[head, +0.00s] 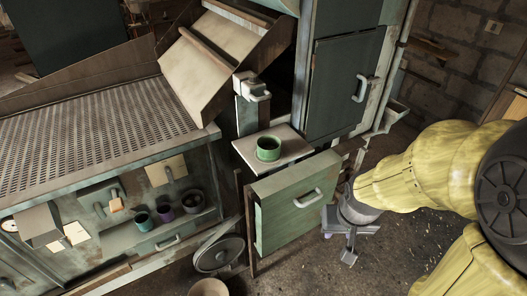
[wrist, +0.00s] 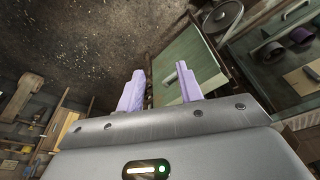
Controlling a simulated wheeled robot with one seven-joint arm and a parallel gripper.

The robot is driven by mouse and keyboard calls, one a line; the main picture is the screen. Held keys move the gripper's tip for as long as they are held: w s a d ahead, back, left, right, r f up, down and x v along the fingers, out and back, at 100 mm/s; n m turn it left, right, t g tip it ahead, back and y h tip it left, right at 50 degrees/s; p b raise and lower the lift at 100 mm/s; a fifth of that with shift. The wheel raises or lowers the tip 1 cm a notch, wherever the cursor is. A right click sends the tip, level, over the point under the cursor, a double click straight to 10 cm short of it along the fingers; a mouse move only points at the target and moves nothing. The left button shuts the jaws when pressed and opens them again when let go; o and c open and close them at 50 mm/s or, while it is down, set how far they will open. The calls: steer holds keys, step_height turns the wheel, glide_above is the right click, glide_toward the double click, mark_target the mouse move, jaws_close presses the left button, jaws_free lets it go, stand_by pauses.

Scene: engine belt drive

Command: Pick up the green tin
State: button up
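The green tin (head: 268,148) stands upright on a small pale board (head: 245,150) above the green drawer, in the middle of the head view. I cannot make it out in the wrist view. My gripper (head: 345,242) is to the right of the green drawer front, lower than the tin and well apart from it. In the wrist view its two pale purple fingers (wrist: 158,90) stand apart with nothing between them, so it is open and empty.
The green drawer front (head: 290,200) with its handle lies between my gripper and the tin; it also shows in the wrist view (wrist: 195,55). A teal tin (head: 143,221), a purple tin (head: 165,214) and a dark tin (head: 193,201) stand on a lower left shelf. A tall cabinet (head: 340,85) rises behind.

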steer(key=o, duration=0.7)
steer(key=shift+w+a+f, duration=0.1)
steer(key=shift+w+f, duration=0.05)
steer(key=shift+w, duration=0.05)
steer(key=o, duration=0.7)
steer(key=w+f, duration=0.1)
steer(key=w+a+t+b, duration=0.1)
steer(key=shift+w+f+n, duration=0.3)
steer(key=shift+w+f, duration=0.05)
steer(key=shift+c, duration=0.2)
steer(key=w+a+f+n+t+y+b, duration=0.1)
steer(key=w+a+f+t+y+b, duration=0.1)
steer(key=w+a+t+b, duration=0.2)
steer(key=w+a+f+t+y+b, duration=0.1)
steer(key=w+a+f+t+b, duration=0.2)
steer(key=w+a+t, duration=0.6)
steer(key=w+t+b, duration=0.1)
steer(key=w+b, duration=0.1)
steer(key=w, duration=0.2)
steer(key=shift+w+a+n+y, duration=0.15)
steer(key=shift+n+y, duration=0.25)
steer(key=shift+w, duration=0.15)
